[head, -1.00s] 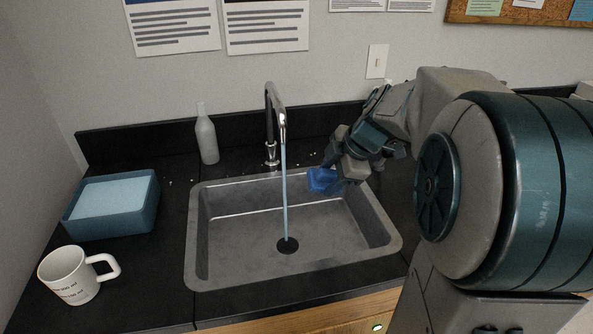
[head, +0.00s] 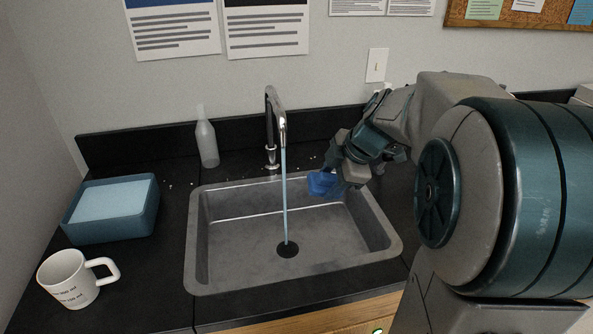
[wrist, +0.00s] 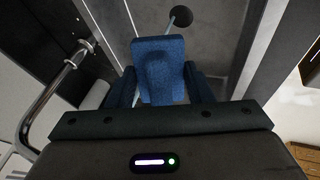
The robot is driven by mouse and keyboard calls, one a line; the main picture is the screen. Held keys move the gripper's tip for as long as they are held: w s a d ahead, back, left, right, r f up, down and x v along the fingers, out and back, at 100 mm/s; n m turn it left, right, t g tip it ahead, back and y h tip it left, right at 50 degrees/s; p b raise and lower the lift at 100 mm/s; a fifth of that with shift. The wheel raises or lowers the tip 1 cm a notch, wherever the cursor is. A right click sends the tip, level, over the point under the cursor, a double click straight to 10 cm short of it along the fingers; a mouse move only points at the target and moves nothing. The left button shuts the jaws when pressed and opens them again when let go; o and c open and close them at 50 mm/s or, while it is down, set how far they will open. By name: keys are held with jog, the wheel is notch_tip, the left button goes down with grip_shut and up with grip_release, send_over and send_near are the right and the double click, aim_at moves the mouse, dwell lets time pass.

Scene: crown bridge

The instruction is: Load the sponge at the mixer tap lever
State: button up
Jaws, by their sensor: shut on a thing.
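A blue sponge (head: 321,184) is held in my gripper (head: 338,180) above the right back part of the sink. In the wrist view the sponge (wrist: 160,72) sits between the two fingers of my gripper (wrist: 162,88), which is shut on it. The mixer tap (head: 270,125) stands behind the sink, to the left of my gripper, and a thin stream of water (head: 285,200) runs from its spout. In the wrist view the tap (wrist: 55,85) shows at the left. The sponge is to the right of the stream and apart from it. I cannot clearly make out the lever.
The grey sink (head: 225,275) has a dark drain (head: 288,249) under the stream. A clear bottle (head: 207,142) stands behind its left side. A blue tub (head: 118,228) filled with pale blue and a white mug (head: 68,280) stand at left. Small white bits lie around the tap.

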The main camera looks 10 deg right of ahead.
jog(key=s+d+r, duration=0.3)
jog(key=r, duration=0.1)
jog(key=shift+s+d, duration=0.2)
jog(key=shift+s, duration=0.2)
dwell(0.4)
dwell(0.5)
